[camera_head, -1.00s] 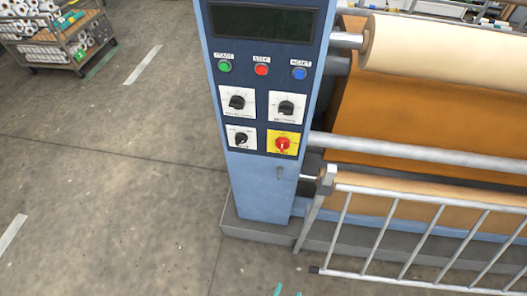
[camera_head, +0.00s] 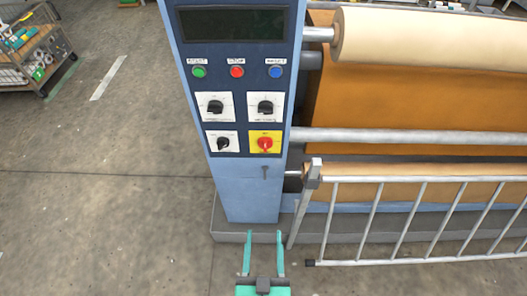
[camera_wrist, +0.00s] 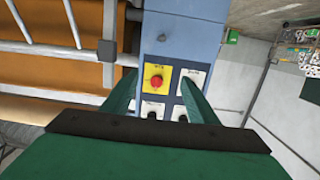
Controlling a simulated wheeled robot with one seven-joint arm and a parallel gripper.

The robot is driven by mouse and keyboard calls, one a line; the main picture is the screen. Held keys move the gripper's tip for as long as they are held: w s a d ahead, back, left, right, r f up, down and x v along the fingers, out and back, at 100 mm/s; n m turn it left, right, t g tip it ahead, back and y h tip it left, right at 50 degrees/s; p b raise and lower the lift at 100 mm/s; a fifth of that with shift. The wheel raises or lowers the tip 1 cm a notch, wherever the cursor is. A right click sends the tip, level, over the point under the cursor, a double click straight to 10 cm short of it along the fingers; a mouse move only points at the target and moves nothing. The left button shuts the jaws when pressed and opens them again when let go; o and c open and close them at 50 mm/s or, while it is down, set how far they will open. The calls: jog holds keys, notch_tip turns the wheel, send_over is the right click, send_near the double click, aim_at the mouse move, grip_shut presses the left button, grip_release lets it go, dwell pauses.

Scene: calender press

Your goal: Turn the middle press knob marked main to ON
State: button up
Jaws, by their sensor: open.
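The red knob (camera_head: 265,144) sits on a yellow plate at the lower right of the press's control panel; its marking is too small to read. Three black knobs on white plates share the panel: upper left (camera_head: 215,106), upper right (camera_head: 265,106) and lower left (camera_head: 223,143). My gripper (camera_head: 264,238) is open and empty, low in front of the column, with its green fingers pointing up in the head view. In the wrist view the panel appears upside down, and the red knob (camera_wrist: 155,81) shows between the fingertips, apart from them.
Green (camera_head: 199,71), red (camera_head: 237,71) and blue (camera_head: 277,71) buttons sit above the knobs, under a dark display (camera_head: 233,24). A metal rail (camera_head: 400,180) and rollers stand right of the column. A loaded cart (camera_head: 35,50) is far left; the left floor is clear.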

jog(key=t, duration=0.1)
send_near(265, 149)
jog(key=w, duration=0.8)
jog(key=shift+w+d+f, duration=0.1)
jog(key=shift+d+f, duration=0.1)
jog(key=shift+f, duration=0.05)
jog(key=shift+w+a, duration=0.2)
jog(key=shift+w, duration=0.05)
jog(key=shift+d, duration=0.1)
jog(key=c, duration=1)
